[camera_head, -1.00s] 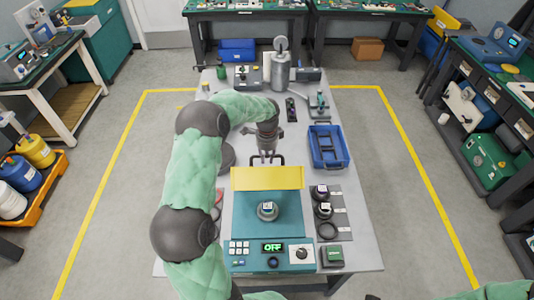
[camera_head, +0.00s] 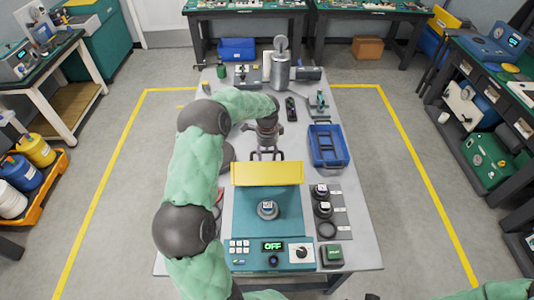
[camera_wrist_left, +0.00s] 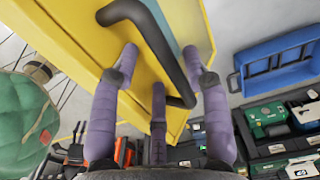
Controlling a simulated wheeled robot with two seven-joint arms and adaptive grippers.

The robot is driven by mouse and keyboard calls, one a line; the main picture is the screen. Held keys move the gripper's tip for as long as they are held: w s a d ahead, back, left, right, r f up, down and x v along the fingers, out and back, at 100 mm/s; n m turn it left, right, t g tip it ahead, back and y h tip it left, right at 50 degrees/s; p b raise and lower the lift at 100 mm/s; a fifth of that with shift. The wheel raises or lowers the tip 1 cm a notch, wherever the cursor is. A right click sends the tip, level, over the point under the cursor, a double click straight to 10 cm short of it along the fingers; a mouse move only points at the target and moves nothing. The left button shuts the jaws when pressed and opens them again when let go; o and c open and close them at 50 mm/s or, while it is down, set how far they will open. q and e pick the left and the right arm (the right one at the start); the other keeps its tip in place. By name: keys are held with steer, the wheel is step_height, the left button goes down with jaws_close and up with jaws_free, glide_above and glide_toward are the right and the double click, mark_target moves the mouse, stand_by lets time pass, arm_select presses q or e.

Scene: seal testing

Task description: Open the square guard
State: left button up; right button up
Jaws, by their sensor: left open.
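The yellow square guard (camera_head: 267,174) stands at the back of the teal test machine (camera_head: 240,213) in the head view. It fills much of the left wrist view (camera_wrist_left: 80,30), with a dark bar handle (camera_wrist_left: 150,28) on it. My left gripper (camera_head: 267,146) is at the handle behind the guard. In the left wrist view, the purple fingers of my left gripper (camera_wrist_left: 160,75) are spread on both sides of the handle, open. Whether they touch it is unclear. A round part (camera_head: 267,209) sits on the machine. My right gripper is not in view.
The machine's display (camera_head: 273,246) reads OFF. A dark mat (camera_head: 344,206) with round parts lies to its right, and a blue tray (camera_head: 345,160) stands behind that. A metal canister (camera_head: 281,72) stands at the far end of the table.

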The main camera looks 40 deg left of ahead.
arm_select(q)
step_height(320, 180, up, 7)
steer(key=p, duration=0.4)
steer(key=shift+f, duration=0.15)
stand_by(0.9)
